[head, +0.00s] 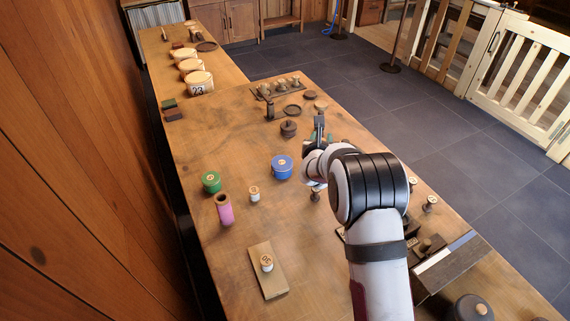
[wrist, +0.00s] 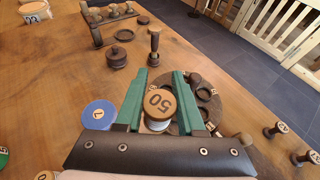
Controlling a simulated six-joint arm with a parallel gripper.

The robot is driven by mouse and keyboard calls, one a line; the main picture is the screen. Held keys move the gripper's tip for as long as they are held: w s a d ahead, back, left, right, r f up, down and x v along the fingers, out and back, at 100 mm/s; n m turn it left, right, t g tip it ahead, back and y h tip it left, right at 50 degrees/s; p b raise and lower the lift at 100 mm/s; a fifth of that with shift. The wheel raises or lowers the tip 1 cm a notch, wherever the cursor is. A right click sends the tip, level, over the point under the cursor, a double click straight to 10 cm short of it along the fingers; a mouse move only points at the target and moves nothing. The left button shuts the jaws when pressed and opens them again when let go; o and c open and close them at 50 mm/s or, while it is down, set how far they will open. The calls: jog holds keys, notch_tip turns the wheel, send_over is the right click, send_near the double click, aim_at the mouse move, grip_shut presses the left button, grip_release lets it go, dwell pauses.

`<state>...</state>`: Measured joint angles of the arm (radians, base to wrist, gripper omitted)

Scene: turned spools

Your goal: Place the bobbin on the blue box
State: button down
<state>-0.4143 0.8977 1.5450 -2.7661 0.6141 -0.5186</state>
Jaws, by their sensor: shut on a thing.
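In the head view my arm hides most of the gripper and the bobbin. The blue box (head: 282,167) is a round tub with a pale label on its lid, standing on the table left of my gripper. It also shows in the wrist view (wrist: 98,115), just left of the left finger. Nothing lies on its lid.
A dark round holder (wrist: 206,92) with rings lies behind the right finger. A green tub (head: 211,182), a pink spool (head: 223,210) and a small spool (head: 254,194) stand left of the blue box. A dark lidded pot (head: 289,128) stands behind it.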

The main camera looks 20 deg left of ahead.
jog(key=w+a, duration=0.2)
send_over(282, 167)
jog(key=w+a, duration=0.1)
jog(key=w, duration=0.4)
jog(key=shift+n+y, duration=0.3)
jog(key=shift+y, duration=0.1)
notch_tip(282, 167, down, 6)
jog(key=shift+a+f, duration=0.2)
jog(key=shift+f, duration=1.85)
jog(key=c, duration=0.5)
grip_release()
jog(key=shift+f, duration=0.1)
